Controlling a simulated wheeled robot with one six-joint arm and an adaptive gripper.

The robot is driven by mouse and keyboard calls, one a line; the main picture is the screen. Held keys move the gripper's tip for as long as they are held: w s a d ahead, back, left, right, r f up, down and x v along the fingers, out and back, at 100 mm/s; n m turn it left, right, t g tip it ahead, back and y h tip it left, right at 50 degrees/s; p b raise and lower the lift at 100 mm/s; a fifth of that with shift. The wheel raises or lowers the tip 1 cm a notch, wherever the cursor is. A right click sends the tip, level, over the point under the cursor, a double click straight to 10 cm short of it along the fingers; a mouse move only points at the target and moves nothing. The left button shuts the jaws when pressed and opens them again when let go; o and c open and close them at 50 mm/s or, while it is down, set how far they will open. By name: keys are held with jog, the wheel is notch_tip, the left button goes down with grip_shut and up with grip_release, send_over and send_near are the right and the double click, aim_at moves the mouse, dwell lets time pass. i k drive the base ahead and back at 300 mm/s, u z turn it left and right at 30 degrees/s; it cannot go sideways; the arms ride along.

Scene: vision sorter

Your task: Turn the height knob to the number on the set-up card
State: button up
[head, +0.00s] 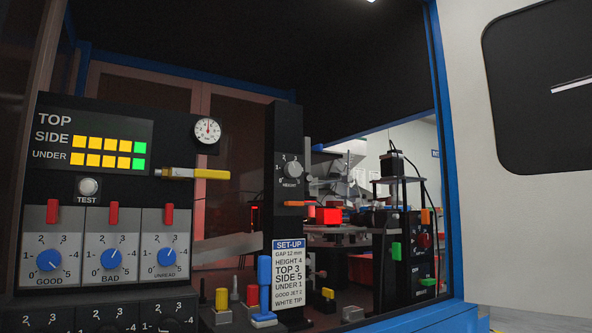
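The height knob (293,169) is a small grey round knob on a tall black column, with "HEIGHT" printed below it. Some numbers show around it, including 2 and 3; the one its pointer is at is too small to tell. The white set-up card (289,278) with a blue header is lower on the same column. It reads gap 12 mm, height 4, top 3, side 5, under 1, good jet 2, white tip. My gripper is not in view.
A black panel at left has blue GOOD (48,260), BAD (111,258) and UNREAD (166,257) knobs with red levers above. A yellow-handled lever (211,174) sticks out left of the column. A blue upright handle (264,285) stands before the card's left edge. A blue frame post (447,150) borders the opening.

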aim_at(294, 169)
jog(key=k, duration=0.5)
jog(key=z, duration=1.3)
jog(key=i, duration=1.05)
jog(key=u, duration=1.9)
